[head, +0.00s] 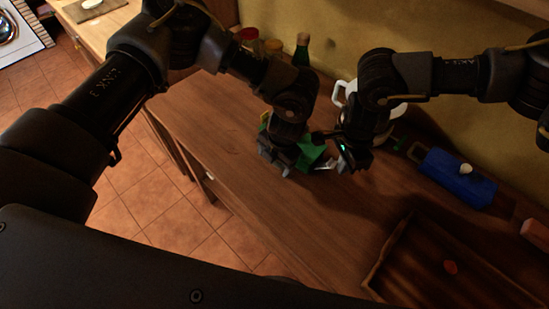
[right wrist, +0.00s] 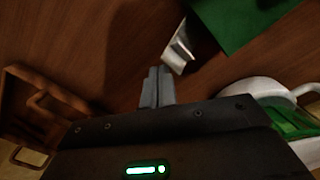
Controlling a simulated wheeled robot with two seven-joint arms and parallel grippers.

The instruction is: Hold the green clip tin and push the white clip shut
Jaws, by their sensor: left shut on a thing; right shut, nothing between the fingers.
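The green clip tin (head: 312,154) is on the wooden counter, partly hidden by my left gripper (head: 276,164), which is shut on it. In the right wrist view, a green face of the tin (right wrist: 238,20) shows at the top. The white clip (head: 325,164) sticks out from the tin's right side. In the right wrist view, the clip (right wrist: 181,50) stands out at an angle from the tin. My right gripper (head: 347,167) is shut and empty. Its fingertips (right wrist: 157,72) are just beside the clip's end; I cannot tell whether they touch.
A white pot (head: 340,92) stands behind my right gripper. A blue box (head: 455,180) with a white knob lies to the right. A wooden tray (head: 405,235) is at the front right. Several bottles, one green (head: 302,48), stand at the back. The counter's left part is clear.

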